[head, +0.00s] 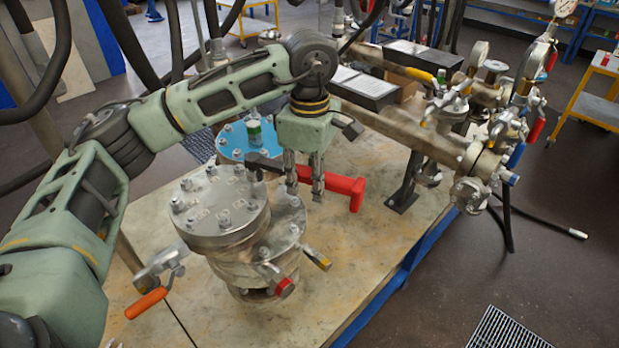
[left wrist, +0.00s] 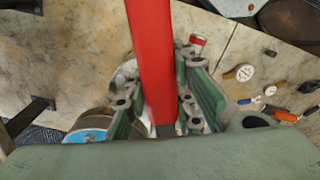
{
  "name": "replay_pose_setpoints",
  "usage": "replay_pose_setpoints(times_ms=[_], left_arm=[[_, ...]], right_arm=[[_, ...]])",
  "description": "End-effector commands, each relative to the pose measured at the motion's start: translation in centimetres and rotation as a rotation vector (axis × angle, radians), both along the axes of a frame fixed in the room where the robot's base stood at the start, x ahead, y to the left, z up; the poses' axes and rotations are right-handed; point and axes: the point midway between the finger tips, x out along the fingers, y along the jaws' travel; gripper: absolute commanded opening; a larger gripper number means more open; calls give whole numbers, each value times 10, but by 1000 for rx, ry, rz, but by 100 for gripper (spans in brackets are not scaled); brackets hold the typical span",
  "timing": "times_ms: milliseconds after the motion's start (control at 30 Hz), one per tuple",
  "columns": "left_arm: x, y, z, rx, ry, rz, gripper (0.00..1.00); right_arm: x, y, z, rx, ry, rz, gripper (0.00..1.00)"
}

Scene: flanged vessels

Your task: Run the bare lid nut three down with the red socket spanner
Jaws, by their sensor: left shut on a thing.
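The red socket spanner (head: 345,186) lies level in my left gripper (head: 304,190), with its red handle to the right and its dark shaft and head to the left. My left gripper points down and is shut on it. In the left wrist view, the red handle (left wrist: 152,60) runs between the fingers of the gripper (left wrist: 158,105). The spanner's dark head is by the right rim of the round metal lid (head: 212,212). Several nuts and studs ring the lid; marks beside them are too small to read. Whether the socket touches a nut cannot be told.
The flanged vessel (head: 240,265) stands on a worn table (head: 335,265). An orange-handled crank (head: 148,302) sticks out at its left front. Pipework with gauges and valves (head: 440,150) stands right.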

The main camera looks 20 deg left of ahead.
Motion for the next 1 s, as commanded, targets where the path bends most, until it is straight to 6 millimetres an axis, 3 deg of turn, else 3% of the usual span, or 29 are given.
replay_pose_setpoints(times_ms=[600, 1000], left_arm=[[1, 0, -21, -1, -2, 0, 0], [-2, 0, -23, -1, -2, -19, 0]], right_arm=[[0, 0, -18, 0, 0, 0, 40], [0, 0, -21, 0, 0, 0, 40]])
